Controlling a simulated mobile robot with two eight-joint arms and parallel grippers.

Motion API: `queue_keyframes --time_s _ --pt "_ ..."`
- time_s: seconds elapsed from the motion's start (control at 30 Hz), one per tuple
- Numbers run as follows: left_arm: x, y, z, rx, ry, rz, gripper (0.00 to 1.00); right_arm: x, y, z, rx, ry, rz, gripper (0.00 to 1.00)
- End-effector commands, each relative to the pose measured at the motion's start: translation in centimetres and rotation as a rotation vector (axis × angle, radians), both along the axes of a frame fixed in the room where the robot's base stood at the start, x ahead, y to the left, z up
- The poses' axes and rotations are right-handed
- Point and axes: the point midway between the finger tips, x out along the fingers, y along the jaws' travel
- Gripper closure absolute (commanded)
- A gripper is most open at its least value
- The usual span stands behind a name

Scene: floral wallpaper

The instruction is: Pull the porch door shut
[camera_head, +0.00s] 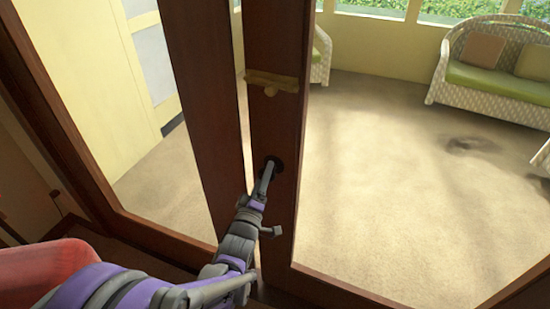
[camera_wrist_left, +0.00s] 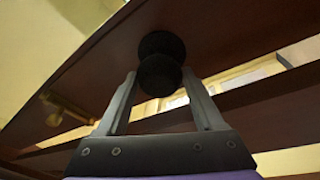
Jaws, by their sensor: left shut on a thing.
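The porch door is brown wood with large glass panes; its dark stile (camera_head: 285,120) stands upright in the middle of the head view. A dark round knob (camera_head: 273,163) sits on this stile and shows clearly in the wrist view (camera_wrist_left: 162,50). My left gripper (camera_head: 266,178) reaches up to the knob from below. In the wrist view its two fingers (camera_wrist_left: 160,76) are on either side of the knob, shut on it. A narrow bright gap shows between the door stile and the brown post (camera_head: 207,100) to its left. My right gripper is not in view.
A brass latch (camera_head: 272,82) is on the stile above the knob. Beyond the glass lie a beige carpet (camera_head: 390,180) and a white wicker sofa (camera_head: 490,75) with green cushions. A red rounded thing (camera_head: 45,265) is at lower left, beside my arm.

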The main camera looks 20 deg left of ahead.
Motion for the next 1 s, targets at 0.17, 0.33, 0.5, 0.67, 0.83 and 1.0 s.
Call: queue_keyframes --time_s 0.17,0.33,0.5,0.67,0.83,1.0 --pt "-5.4 -0.3 0.0 -0.001 -0.002 -0.003 1.0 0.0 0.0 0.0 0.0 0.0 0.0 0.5" --pt "-8.6 -0.5 0.1 -0.001 -0.003 -0.003 1.0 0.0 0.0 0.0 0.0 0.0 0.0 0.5" --pt "-9.6 -0.6 0.1 0.0 -0.004 -0.003 1.0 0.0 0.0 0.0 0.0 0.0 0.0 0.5" --pt "-9.6 -0.6 0.1 0.0 -0.006 -0.003 1.0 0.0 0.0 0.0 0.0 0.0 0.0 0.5" --pt "-9.5 -0.6 0.1 0.0 -0.006 -0.003 0.16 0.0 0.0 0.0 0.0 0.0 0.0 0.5" --pt "-9.4 -0.6 0.1 0.0 -0.003 -0.003 0.04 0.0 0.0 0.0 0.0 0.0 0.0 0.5"
